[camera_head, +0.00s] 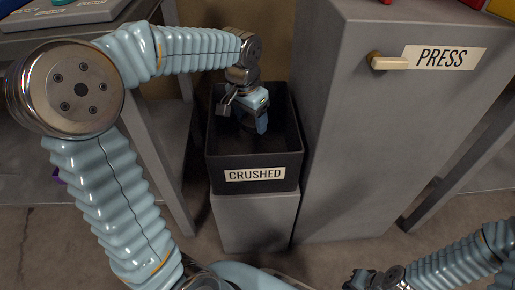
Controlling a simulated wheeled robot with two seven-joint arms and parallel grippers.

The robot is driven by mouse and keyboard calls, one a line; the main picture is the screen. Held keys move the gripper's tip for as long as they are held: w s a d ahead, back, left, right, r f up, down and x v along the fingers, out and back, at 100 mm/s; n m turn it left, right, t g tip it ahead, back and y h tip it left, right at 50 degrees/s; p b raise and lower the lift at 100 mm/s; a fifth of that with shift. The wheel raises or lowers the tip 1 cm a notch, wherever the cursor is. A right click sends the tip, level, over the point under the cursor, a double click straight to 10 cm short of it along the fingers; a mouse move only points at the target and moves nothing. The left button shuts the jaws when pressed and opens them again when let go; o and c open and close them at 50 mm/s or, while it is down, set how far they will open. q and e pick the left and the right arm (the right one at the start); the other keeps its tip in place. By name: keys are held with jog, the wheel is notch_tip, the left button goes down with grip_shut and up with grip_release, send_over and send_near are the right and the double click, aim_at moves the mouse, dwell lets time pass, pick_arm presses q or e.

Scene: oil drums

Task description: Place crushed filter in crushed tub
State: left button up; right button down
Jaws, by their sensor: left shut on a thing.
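The crushed tub (254,175) is a dark open box with a white CRUSHED label on its front, standing on a grey pedestal. My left gripper (256,120) reaches in from the left and points down inside the tub's opening. It is shut on the crushed filter, which is mostly hidden by the gripper; a small dark blue piece (262,124) shows at the fingers, but I cannot tell its full shape. Whether it touches the tub floor is not clear. My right gripper (362,279) is low at the bottom edge, away from the tub; its jaws are too small and dark to read.
A tall grey cabinet (350,150) with a PRESS label and a brass handle (388,62) stands right beside the tub. A grey table (60,17) with a tray is at the upper left. Bare floor (345,260) shows in front.

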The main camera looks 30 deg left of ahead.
aim_at(253, 151)
pick_arm(q)
notch_tip(253, 151, down, 10)
jog(key=shift+r+b, duration=0.1)
jog(key=shift+b, duration=0.95)
jog(key=shift+f, duration=0.2)
jog(key=o, duration=1.3)
jog(key=shift+o, duration=0.2)
jog(key=shift+r, duration=0.3)
jog(key=r+p, duration=0.1)
jog(key=r, duration=0.3)
jog(key=s+r+p, duration=0.1)
jog(key=r, duration=0.6)
jog(key=shift+s+a+r+p, duration=0.2)
jog(key=shift+s+r+p, duration=0.15)
jog(key=shift+p, duration=0.05)
